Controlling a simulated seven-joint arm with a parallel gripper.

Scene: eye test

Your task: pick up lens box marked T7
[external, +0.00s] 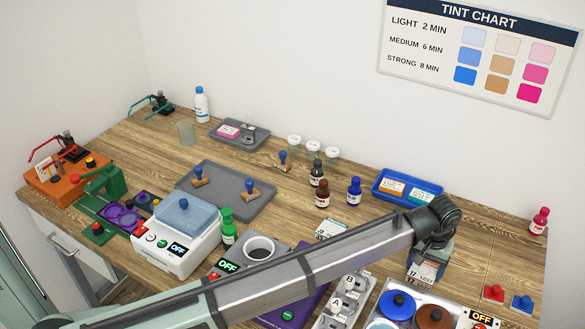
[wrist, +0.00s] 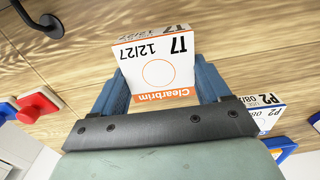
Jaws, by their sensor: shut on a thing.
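The lens box marked T7 (wrist: 157,68) is white with an orange edge and shows "12/27" and "Clearbrim", upside down in the wrist view. My gripper (wrist: 160,88) has a blue finger on each side of it and is shut on it. In the external view the T7 box (external: 424,271) is below my wrist on the right part of the bench, partly hidden by my gripper (external: 431,257). I cannot tell whether its base touches the wood. A second white box with a blue edge, marked P2 (wrist: 266,120), lies to the right in the wrist view.
A blue tray (external: 379,198) with boxes stands behind my wrist. Red (external: 493,292) and blue (external: 522,302) buttons stand to the right. A tray with round pots (external: 398,306) is in front. Bottles (external: 354,191) stand behind my arm. Bare wood lies right of the box.

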